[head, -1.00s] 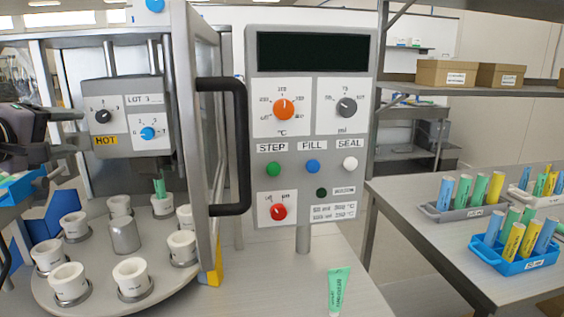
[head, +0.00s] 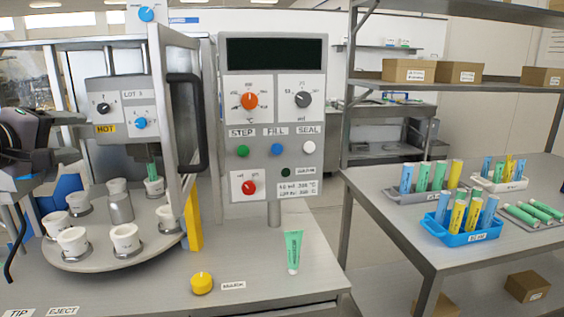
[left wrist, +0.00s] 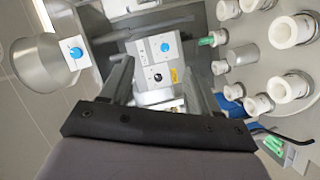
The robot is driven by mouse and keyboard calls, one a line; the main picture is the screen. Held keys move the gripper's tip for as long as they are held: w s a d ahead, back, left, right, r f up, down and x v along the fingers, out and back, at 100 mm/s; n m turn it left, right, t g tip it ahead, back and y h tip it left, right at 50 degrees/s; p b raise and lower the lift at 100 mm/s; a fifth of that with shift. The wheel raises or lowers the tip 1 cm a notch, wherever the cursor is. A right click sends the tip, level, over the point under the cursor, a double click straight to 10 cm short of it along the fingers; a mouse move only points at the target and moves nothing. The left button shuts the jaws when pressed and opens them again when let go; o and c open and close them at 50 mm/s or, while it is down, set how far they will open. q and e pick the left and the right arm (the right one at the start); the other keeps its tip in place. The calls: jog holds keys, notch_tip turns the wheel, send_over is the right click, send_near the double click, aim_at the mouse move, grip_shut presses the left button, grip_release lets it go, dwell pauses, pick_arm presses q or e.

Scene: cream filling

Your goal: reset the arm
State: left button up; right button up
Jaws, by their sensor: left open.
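My left gripper (head: 35,145) is at the left edge of the head view, left of the filling machine and above its round turntable (head: 95,262). In the left wrist view its two fingers (left wrist: 158,85) are apart, with nothing between them. They point toward the grey control box with blue and black knobs (left wrist: 158,60). This box also shows in the head view (head: 122,108). My right gripper is not in view.
The turntable carries several white cups (head: 125,238), one with a green tube (head: 153,172). The machine's door frame has a black handle (head: 190,120). A green tube (head: 293,252) and yellow button (head: 202,283) are on the bench. Tube racks (head: 466,236) occupy the right table.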

pick_arm(q)
jog(key=s+d+f+m+g, duration=0.1)
jog(key=d+f+m+g, duration=0.2)
jog(key=f, duration=1.3)
jog(key=s+d+f+m, duration=0.1)
jog(key=d+f+m, duration=0.35)
jog(key=f, duration=1.15)
jog(key=s+d+f+m, duration=0.2)
jog(key=s+d+f, duration=0.2)
jog(key=s+f, duration=0.3)
jog(key=s+d+f+m+g, duration=0.1)
jog(key=s+d+f+m, duration=0.2)
jog(key=s+f, duration=0.3)
jog(key=s+d+f+m+g, duration=0.1)
jog(key=s+d+f+m, duration=0.1)
jog(key=s+d+f, duration=0.4)
jog(key=s+f, duration=0.1)
jog(key=s, duration=0.4)
jog(key=shift+s+f+h, duration=0.3)
jog(key=shift+s+f, duration=0.05)
